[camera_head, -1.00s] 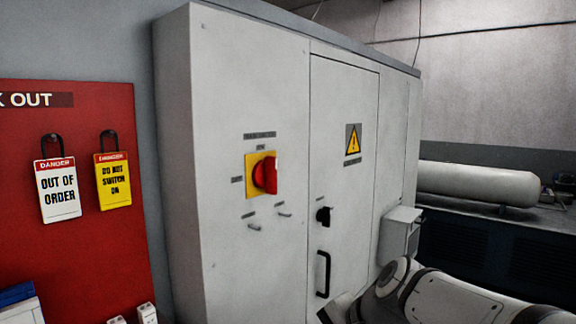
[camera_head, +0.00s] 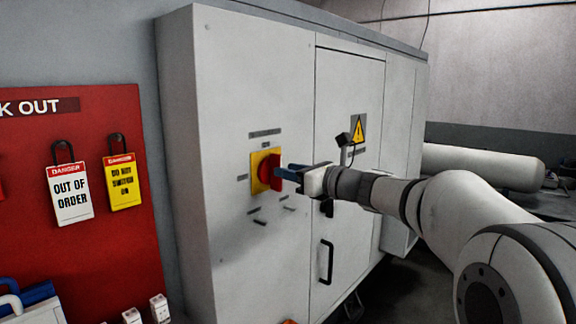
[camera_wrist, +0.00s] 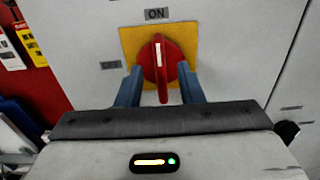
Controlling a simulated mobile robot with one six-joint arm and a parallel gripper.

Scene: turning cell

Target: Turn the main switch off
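The main switch is a red rotary knob (camera_head: 265,171) on a yellow plate (camera_head: 257,187), fixed to the front of the grey cabinet. In the wrist view the knob (camera_wrist: 161,62) has its white mark upright, toward the ON label (camera_wrist: 156,14) above the plate. My gripper (camera_head: 280,173) is in front of the knob. In the wrist view its two blue fingers stand apart, one on each side of the knob's red grip, with gaps between. I cannot tell whether they touch the knob's round base.
A black door handle (camera_head: 326,262) and a warning sign (camera_head: 358,131) are on the cabinet door (camera_head: 345,90) to the right. A red lockout board (camera_head: 90,250) with a white tag (camera_head: 71,193) and a yellow tag (camera_head: 124,182) hangs at left. Small pegs stick out below the switch.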

